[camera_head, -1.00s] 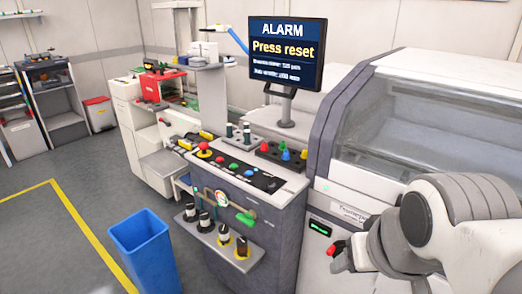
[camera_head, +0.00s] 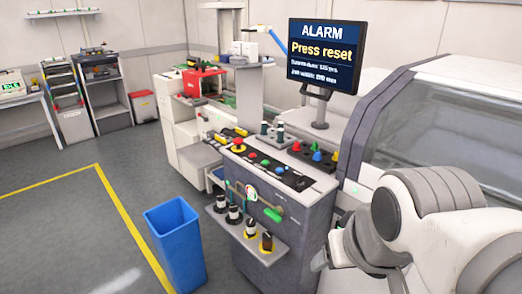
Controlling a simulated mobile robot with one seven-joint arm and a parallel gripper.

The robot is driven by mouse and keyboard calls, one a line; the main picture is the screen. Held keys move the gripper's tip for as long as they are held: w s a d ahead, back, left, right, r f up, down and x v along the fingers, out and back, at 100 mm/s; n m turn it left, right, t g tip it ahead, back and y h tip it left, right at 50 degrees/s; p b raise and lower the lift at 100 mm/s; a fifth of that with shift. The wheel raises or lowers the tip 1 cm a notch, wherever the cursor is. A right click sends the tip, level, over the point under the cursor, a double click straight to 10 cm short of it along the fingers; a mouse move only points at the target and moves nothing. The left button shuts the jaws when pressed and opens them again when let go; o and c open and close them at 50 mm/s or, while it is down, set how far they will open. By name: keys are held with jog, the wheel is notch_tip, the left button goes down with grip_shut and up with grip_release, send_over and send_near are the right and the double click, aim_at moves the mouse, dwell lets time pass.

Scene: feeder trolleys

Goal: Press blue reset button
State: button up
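A red mushroom-shaped button (camera_head: 238,143) is at the panel's left end. The monitor (camera_head: 322,57) above reads "ALARM" and "Press reset". My arm shows at the lower right, in front of the white machine and apart from the panel. My gripper's fingers cannot be made out.
Coloured cones (camera_head: 316,154) stand on a black tray behind the panel. A blue bin (camera_head: 176,245) stands left of the console. The floor further left is open.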

grip_shut()
dwell(1.5)
